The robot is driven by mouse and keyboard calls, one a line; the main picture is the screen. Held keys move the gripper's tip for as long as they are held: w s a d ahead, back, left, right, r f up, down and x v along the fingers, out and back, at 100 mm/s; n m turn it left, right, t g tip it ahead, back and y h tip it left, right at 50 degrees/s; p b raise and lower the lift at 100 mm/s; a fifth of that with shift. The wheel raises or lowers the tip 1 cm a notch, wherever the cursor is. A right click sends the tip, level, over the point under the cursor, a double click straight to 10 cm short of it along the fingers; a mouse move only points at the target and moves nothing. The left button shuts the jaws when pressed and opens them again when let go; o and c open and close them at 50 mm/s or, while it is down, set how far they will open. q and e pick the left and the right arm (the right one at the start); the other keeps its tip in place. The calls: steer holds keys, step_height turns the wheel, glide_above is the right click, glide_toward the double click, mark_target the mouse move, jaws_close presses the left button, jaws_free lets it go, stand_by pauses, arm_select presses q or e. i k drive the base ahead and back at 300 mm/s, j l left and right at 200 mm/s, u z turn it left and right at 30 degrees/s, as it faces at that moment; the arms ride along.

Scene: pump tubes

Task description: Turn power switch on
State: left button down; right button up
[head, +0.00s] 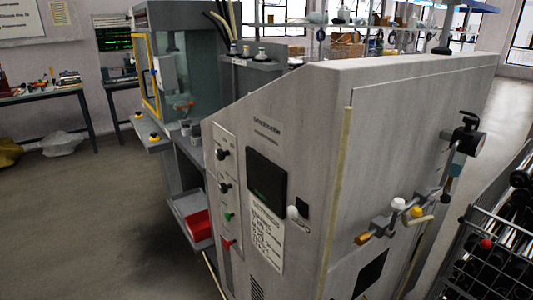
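A grey machine cabinet (385,125) fills the middle and right of the head view. On its left front is a narrow pale control strip (225,170). The strip carries two black knobs, an upper one (222,154) and a lower one (224,187). Below them are a small green control (229,216) and a red control (228,243). Beside the strip is a dark display (267,178), with a small dark plate (302,207) to its lower right. I cannot tell which control is the power switch, or its position. Neither gripper is in view.
A wire cart (490,265) holding dark rods stands close at the lower right. Valves and pipe fittings (398,205) stick out from the cabinet's right face. A red bin (198,225) sits on a low shelf at the left. The floor (90,220) at left is mostly clear.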

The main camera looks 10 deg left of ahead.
mark_target(221, 154)
steer(key=i+j+z, duration=0.15)
steer(key=j+z, duration=0.3)
steer(key=j, duration=0.15)
steer(key=j+z, duration=0.4)
steer(key=j, duration=0.2)
steer(key=j+z, duration=0.45)
steer(key=j, duration=0.15)
